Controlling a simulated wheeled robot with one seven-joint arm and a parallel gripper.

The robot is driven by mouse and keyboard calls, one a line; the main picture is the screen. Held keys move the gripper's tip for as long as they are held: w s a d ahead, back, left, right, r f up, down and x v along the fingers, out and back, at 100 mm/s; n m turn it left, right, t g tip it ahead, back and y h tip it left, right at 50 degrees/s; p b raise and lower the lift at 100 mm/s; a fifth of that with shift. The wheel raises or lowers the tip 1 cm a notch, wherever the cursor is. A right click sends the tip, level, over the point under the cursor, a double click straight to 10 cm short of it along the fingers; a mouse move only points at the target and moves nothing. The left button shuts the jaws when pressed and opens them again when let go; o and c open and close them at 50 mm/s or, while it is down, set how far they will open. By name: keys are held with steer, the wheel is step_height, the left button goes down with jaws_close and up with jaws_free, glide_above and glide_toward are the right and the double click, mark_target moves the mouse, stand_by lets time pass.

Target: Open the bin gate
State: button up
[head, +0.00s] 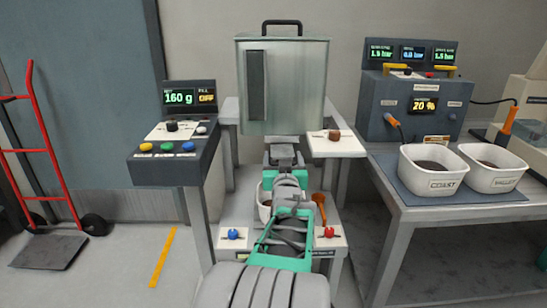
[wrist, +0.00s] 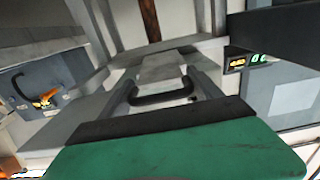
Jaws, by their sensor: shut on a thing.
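The grey metal bin (head: 300,90) stands upright at the centre of the head view, with a dark vertical window in its front. My gripper (head: 284,152) is at the bin's lower front edge, and my wrist hides most of what lies there. In the wrist view, a black U-shaped handle (wrist: 163,97) lies between the two fingers of my gripper (wrist: 165,88). I take it as the bin gate handle, and the gripper is shut on it. The gate plate itself is hidden in the head view.
A control panel (head: 175,148) reading 160 g stands left of the bin. A small shelf with a brown knob (head: 334,135) is close on the right. Below, a white container (head: 264,212) and an orange scoop (head: 319,208) flank my arm. Two white tubs, including the COAST tub (head: 432,172), stand on the right table.

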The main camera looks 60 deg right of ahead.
steer(key=shift+w, duration=0.1)
steer(key=o, duration=1.8)
steer(key=shift+a, duration=0.1)
steer(key=v, duration=0.7)
steer(key=shift+s+a+p, duration=0.2)
steer(key=shift+a+p, duration=0.1)
steer(key=shift+p, duration=0.05)
